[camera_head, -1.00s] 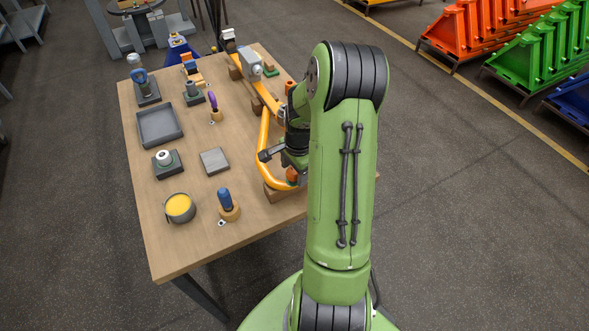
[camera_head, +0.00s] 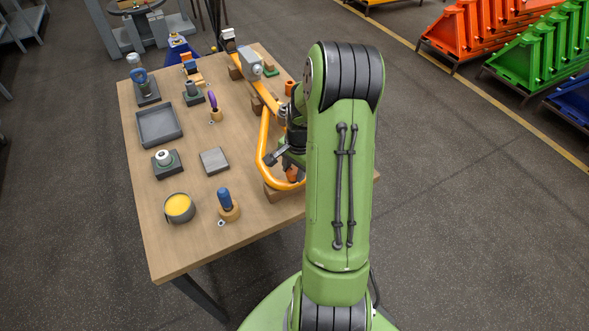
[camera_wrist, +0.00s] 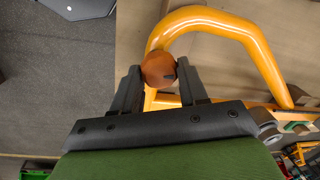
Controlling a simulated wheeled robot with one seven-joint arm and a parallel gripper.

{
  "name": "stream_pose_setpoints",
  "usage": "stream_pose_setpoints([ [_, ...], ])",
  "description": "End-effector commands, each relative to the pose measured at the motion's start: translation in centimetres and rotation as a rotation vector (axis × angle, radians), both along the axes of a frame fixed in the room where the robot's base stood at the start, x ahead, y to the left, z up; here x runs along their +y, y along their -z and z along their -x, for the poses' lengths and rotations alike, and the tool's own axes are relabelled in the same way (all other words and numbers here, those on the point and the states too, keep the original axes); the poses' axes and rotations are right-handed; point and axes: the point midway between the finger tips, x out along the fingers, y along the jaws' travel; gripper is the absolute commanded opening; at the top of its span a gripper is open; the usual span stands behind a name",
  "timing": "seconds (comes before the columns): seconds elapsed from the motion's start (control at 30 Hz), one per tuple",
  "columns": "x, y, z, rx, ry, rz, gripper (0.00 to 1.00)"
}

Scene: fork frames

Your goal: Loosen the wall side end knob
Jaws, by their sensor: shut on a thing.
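A round orange-brown knob (camera_wrist: 158,69) with a dark mark on its face sits at the near end of a bent yellow tube frame (camera_wrist: 213,20). The knob is between the two dark fingertips of my gripper (camera_wrist: 158,84), which is shut on it. In the head view the knob (camera_head: 292,174) shows only in part below my gripper (camera_head: 286,160). The yellow frame (camera_head: 263,143) runs along the table's right side, partly hidden by my arm. The pictures do not show which end faces a wall.
The wooden table (camera_head: 180,239) also bears a grey tray (camera_head: 160,127), a cup with yellow content (camera_head: 179,208), a blue-handled tool (camera_head: 225,198) in a holder, and a grey block (camera_head: 214,160). Grey floor lies right of the table.

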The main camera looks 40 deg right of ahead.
Motion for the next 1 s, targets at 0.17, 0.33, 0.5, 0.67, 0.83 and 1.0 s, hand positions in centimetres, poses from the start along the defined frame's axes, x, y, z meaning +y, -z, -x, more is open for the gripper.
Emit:
stream_pose_setpoints([
  [0.17,-0.04,0.07,-0.1,-0.001,-0.164,0.001,0.12],
  [0.33,-0.06,0.06,-0.19,-0.001,-0.326,0.001,0.12],
  [0.5,-0.05,0.08,-0.24,0.0,-0.487,0.001,0.12],
  [0.67,-0.05,0.09,-0.29,0.0,-0.64,0.0,0.12],
  [0.83,-0.05,0.09,-0.37,0.0,-0.8,0.001,0.12],
  [1.0,0.01,0.1,-0.42,0.0,-0.961,0.0,0.12],
])
